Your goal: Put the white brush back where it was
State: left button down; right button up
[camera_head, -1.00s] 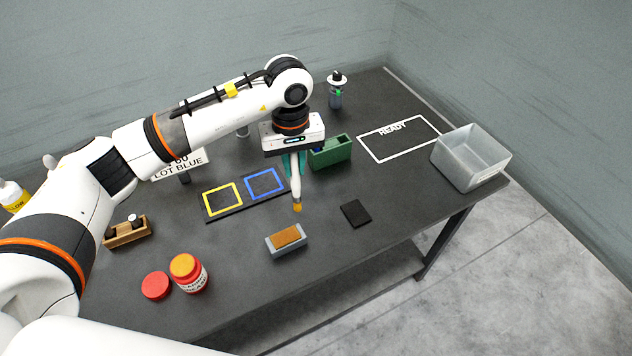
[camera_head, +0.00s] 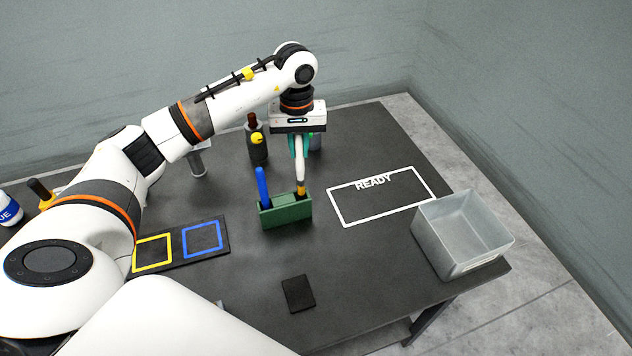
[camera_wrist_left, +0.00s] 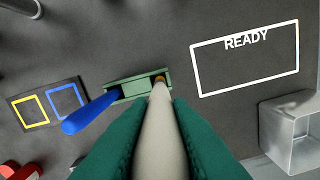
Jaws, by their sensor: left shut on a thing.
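The white brush (camera_head: 300,165) is held upright, yellowish tip down, by my left gripper (camera_head: 299,142), whose green fingers are shut on it. The brush tip is at the right-hand slot of the green holder (camera_head: 284,214); I cannot tell how deep it sits. In the left wrist view the brush (camera_wrist_left: 159,125) runs between the fingers (camera_wrist_left: 158,135) towards the right opening of the holder (camera_wrist_left: 133,90). A blue brush (camera_head: 262,186) stands in the holder's left slot. My right gripper is not in view.
A dark board with a yellow square (camera_head: 153,252) and a blue square (camera_head: 202,238) lies left of the holder. A white READY outline (camera_head: 345,218) and a grey bin (camera_head: 458,262) are at right. A dark pad (camera_head: 298,293) lies in front.

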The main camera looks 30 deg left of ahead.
aim_at(300, 184)
pick_arm(q)
jog(key=shift+s+a+f+p, duration=0.1)
jog(key=shift+s+f+p, duration=0.15)
jog(key=shift+f, duration=0.4)
jog(key=shift+s+a+f+p, duration=0.1)
jog(key=shift+f+p, duration=0.1)
jog(key=shift+f, duration=0.8)
jog(key=f, duration=0.1)
jog(key=f+p, duration=0.1)
jog(key=f, duration=0.1)
jog(key=shift+w+d+f+p, duration=0.2)
jog(key=shift+w+f+p, duration=0.05)
jog(key=shift+f+p, duration=0.15)
jog(key=shift+f, duration=0.1)
jog(key=shift+a, duration=0.1)
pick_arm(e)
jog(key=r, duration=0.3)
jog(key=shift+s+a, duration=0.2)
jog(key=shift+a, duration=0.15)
pick_arm(q)
jog(key=shift+f+b, duration=0.15)
jog(key=shift+b, duration=0.2)
jog(key=c, duration=1.3)
grip_release()
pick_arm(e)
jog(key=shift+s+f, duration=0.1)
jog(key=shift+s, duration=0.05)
